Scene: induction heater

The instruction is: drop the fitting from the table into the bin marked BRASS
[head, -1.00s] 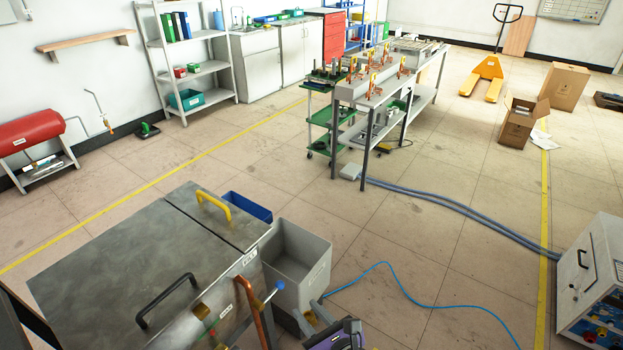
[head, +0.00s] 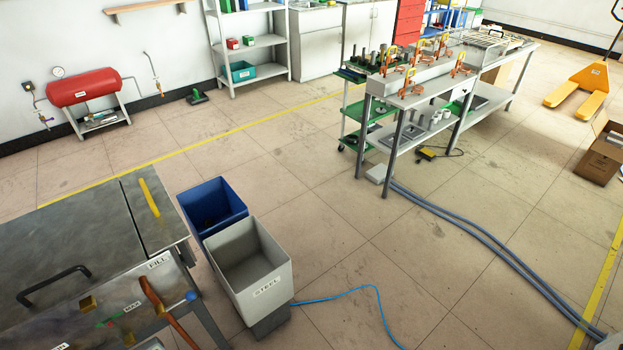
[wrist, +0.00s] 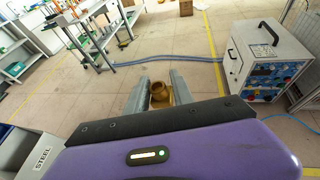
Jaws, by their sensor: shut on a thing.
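My gripper (wrist: 162,92) shows in the wrist view, its two grey fingers shut on a brass-coloured fitting (wrist: 159,94). The fitting is held above the floor, clear of any bin. In the head view the gripper is not clearly seen. A blue bin (head: 239,205) stands behind a grey bin (head: 282,283) labelled STEEL. I see no BRASS mark on either bin; the blue bin's front is hidden by the grey one. The STEEL bin also shows at the lower left of the wrist view (wrist: 32,165), left of my gripper.
A metal tank (head: 60,225) with a black handle stands left of the bins. A blue cable (head: 350,291) and thick grey hoses (head: 480,238) cross the floor. A workbench (head: 402,101) stands at the back. A white control unit (wrist: 262,60) stands right in the wrist view.

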